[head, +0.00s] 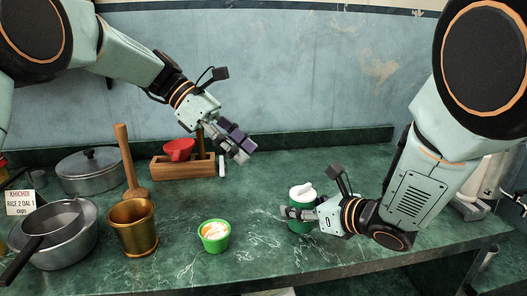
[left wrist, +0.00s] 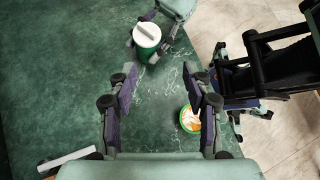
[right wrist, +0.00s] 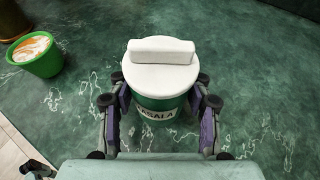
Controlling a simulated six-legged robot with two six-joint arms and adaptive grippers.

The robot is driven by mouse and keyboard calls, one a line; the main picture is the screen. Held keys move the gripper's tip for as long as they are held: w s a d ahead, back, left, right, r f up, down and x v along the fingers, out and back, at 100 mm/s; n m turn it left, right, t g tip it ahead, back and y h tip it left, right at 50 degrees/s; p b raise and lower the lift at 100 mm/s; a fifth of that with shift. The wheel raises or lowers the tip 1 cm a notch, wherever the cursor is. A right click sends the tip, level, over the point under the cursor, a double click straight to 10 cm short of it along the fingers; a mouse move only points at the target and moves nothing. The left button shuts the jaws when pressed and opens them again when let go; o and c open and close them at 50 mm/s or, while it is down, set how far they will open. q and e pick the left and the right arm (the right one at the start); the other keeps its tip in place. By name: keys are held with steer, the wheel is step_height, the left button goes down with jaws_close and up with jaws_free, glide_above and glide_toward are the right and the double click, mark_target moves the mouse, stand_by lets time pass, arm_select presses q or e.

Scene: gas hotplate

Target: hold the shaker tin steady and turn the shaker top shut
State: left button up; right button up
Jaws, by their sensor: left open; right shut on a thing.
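The shaker tin (head: 297,228) is green and stands upright on the green marble counter. Its white shaker top (head: 302,192) has a raised bar across it and sits on the tin. In the right wrist view the tin (right wrist: 158,103) shows a label ending in "ASALA", and the bar on the top (right wrist: 161,50) runs left to right. My right gripper (head: 298,213) is shut on the tin's body, one finger on each side, below the top. My left gripper (head: 240,146) is open and empty in the air, up and left of the tin. The tin also shows in the left wrist view (left wrist: 147,40).
A green tub (head: 213,243) with orange and white contents stands left of the tin. Further left are a brass mortar (head: 132,230), pans (head: 60,248) and a lidded pot (head: 88,174). A wooden box (head: 178,168) with a red cup stands at the back wall.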

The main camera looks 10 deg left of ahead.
arm_select(q)
steer(key=w+f+m, duration=0.1)
steer(key=w+d+f+m+y, duration=0.1)
steer(key=w+f+m, duration=0.1)
steer(key=shift+w+d+f, duration=0.1)
steer(key=shift+w, duration=0.05)
steer(key=c, duration=0.5)
steer(key=m, duration=0.2)
steer(key=w+m, duration=0.1)
steer(key=shift+d+m, duration=0.15)
steer(key=shift+m, duration=0.25)
steer(key=shift+c, duration=1.1)
steer(key=m, duration=0.2)
steer(key=w+m, duration=0.1)
steer(key=shift+d+m+y, duration=0.2)
steer(key=shift+m+y, duration=0.1)
steer(key=shift+m, duration=0.1)
jaws_close()
steer(key=r+m, duration=0.1)
steer(key=m, duration=0.4)
steer(key=w+r+m, duration=0.1)
steer(key=m, duration=0.5)
steer(key=r+m+y, duration=0.1)
steer(key=r+m, duration=0.1)
steer(key=m, duration=0.4)
steer(key=shift+w+d+t, duration=0.2)
steer(key=shift+w+t, duration=0.05)
steer(key=shift+t, duration=0.05)
